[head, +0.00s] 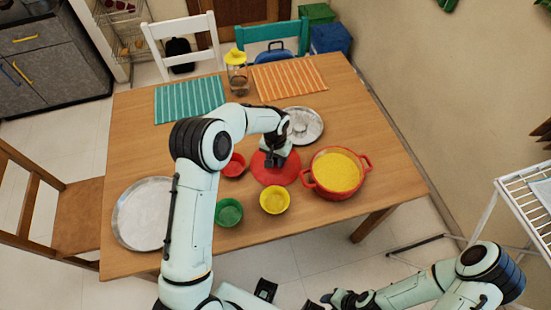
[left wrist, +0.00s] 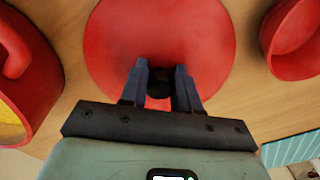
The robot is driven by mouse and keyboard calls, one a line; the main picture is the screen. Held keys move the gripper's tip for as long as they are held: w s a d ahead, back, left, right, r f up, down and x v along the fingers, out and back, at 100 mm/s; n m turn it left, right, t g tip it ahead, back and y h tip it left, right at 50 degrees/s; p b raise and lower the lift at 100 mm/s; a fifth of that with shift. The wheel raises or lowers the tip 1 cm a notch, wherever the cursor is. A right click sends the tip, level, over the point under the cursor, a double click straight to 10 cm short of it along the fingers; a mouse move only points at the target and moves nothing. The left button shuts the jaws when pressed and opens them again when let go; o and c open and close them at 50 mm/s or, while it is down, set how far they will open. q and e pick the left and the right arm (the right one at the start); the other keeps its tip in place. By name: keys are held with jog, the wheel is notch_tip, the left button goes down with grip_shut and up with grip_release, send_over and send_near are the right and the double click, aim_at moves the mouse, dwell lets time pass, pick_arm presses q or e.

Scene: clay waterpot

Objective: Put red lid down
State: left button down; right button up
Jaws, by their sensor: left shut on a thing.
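The round red lid (head: 275,177) is low over the wooden table, between the small red bowl (head: 233,165) and the red pot (head: 337,173) of yellow food. It lies level, and I cannot tell whether it touches the table. My left gripper (head: 275,160) is above the lid. In the left wrist view the lid (left wrist: 160,30) fills the top middle, and my left gripper (left wrist: 160,84) is shut on its dark knob, mostly hidden between the fingers. My right gripper (head: 338,299) is at the bottom, away from the table, and its fingers are unclear.
A green bowl (head: 229,212) and a yellow bowl (head: 275,200) stand near the front edge. A large round tray (head: 143,213) is at left.

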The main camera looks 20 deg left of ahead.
pick_arm(q)
jog(key=shift+f, duration=0.15)
jog(key=c, duration=0.8)
grip_release()
